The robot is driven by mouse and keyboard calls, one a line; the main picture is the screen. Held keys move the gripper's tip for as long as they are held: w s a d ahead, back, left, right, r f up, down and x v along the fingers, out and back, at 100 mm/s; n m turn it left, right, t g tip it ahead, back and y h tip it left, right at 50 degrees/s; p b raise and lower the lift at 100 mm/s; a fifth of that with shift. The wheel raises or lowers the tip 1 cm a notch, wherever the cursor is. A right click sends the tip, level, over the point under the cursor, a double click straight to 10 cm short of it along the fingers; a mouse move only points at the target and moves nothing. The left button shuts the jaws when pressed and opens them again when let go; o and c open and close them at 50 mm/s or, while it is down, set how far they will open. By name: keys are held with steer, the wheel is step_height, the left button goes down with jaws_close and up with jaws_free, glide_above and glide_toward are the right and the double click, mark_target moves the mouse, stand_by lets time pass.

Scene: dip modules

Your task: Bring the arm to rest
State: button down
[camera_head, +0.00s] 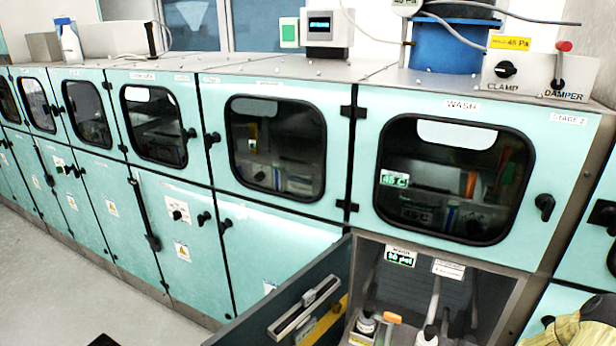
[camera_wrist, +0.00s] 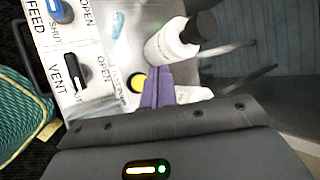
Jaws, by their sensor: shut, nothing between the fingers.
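My gripper (camera_wrist: 158,88) shows in the wrist view as two purple fingers, closed together with nothing held. Its tips are close to a white bottle with a black cap (camera_wrist: 178,42); I cannot tell whether they touch it. A yellow round part (camera_wrist: 137,83) is just left of the fingers. A white panel at left carries a blue FEED handle (camera_wrist: 60,10) and a black VENT handle (camera_wrist: 76,72). The head view does not clearly show my gripper.
In the head view, an open cabinet door (camera_head: 290,305) juts out below the WASH window (camera_head: 455,180). Bottles (camera_head: 428,336) and hoses stand inside the cabinet. A yellowish fabric-like thing (camera_head: 580,330) is at lower right. The floor (camera_head: 50,270) at left is clear.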

steer(key=s+a+r+n+g+h, duration=0.15)
steer(key=a+r+n+g, duration=0.25)
steer(key=a+r+n, duration=1.2)
steer(key=s+a+r+n+g, duration=0.1)
steer(key=s+a+r+n, duration=0.6)
steer(key=s+a+r, duration=0.3)
steer(key=shift+s+a+r+g, duration=0.25)
steer(key=shift+a+r+g, duration=0.1)
steer(key=shift+a, duration=0.75)
